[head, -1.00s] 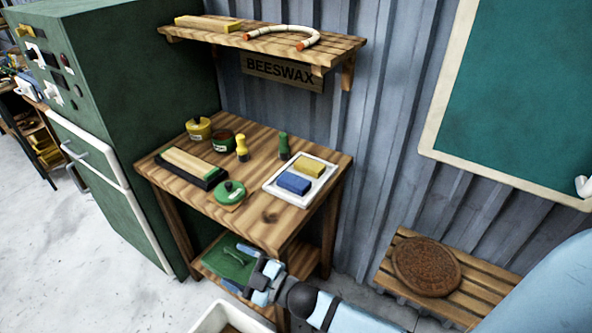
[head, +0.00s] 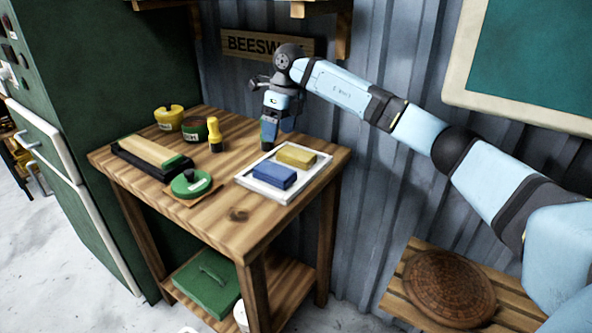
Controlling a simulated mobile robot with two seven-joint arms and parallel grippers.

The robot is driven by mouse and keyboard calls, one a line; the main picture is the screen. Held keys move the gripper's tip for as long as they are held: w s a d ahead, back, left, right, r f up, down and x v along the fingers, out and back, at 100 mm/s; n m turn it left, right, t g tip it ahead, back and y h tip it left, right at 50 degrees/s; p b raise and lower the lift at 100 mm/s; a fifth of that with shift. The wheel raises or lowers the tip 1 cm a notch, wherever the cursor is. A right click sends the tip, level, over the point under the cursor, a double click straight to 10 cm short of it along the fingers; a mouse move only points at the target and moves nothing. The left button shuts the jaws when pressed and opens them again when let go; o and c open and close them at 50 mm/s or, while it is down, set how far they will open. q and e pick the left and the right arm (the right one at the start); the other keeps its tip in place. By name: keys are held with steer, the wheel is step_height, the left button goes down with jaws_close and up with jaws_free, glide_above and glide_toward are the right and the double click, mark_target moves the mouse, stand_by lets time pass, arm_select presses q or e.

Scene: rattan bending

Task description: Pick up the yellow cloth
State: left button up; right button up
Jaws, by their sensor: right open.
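The yellow cloth (head: 297,156) is folded into a small block. It lies in the back part of a white tray (head: 254,184) on the wooden table, behind a folded blue cloth (head: 274,175). My right gripper (head: 279,131) is open, points down and is above the table just behind and left of the yellow cloth, apart from it. The gripper mostly hides the dark green bottle behind the tray. My left gripper is out of view.
A shelf is above. The table's front corner is clear.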

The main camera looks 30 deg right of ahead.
steer(key=d+r+m+h+b, duration=0.1)
steer(key=d+r+h, duration=0.15)
steer(key=d, duration=0.45)
steer(key=b, duration=0.2)
glide_above(299, 153)
steer(key=f, duration=0.6)
steer(key=shift+s+d+f, duration=0.1)
steer(key=shift+s+f, duration=0.1)
steer(key=shift+s, duration=0.05)
steer(key=shift+w+a+f+b, duration=0.1)
steer(key=shift+f+b, duration=0.3)
steer(key=shift+f, duration=1.2)
steer(key=shift+w+a+f+b, duration=0.1)
steer(key=shift+f+b, duration=0.3)
steer(key=shift+f, duration=1.15)
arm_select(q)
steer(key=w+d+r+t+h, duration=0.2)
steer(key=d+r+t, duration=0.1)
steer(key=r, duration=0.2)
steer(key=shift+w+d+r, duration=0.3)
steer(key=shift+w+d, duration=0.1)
arm_select(e)
steer(key=shift+r, duration=0.1)
steer(key=c, duration=0.7)
